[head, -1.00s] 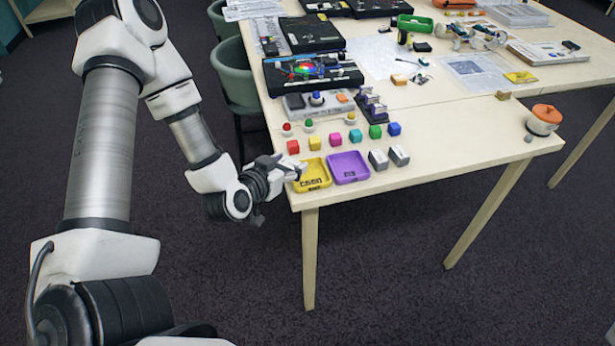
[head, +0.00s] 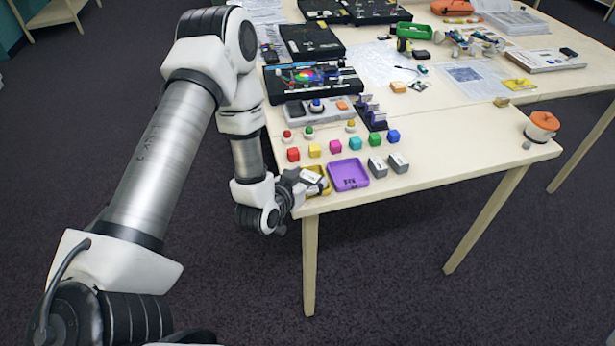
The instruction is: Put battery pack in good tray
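A grey battery pack with a pale top (head: 312,177) is at the fingertips of my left gripper (head: 308,184), over the yellow tray (head: 326,191). The gripper looks shut on it. The gripper and pack hide much of this tray and its lettering; whether the pack touches the tray floor cannot be told. The purple tray (head: 348,174), with dark lettering, lies empty just right of the yellow one. Two more grey battery packs, one (head: 376,166) beside the other (head: 398,162), stand right of the purple tray. My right gripper is not in view.
A row of coloured cubes (head: 335,147) lies behind the trays, with several small round-topped pieces (head: 309,132) behind them. A grey control box (head: 317,111) stands farther back. An orange-topped pot (head: 542,126) is at the right. The table (head: 455,150) is clear between packs and pot.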

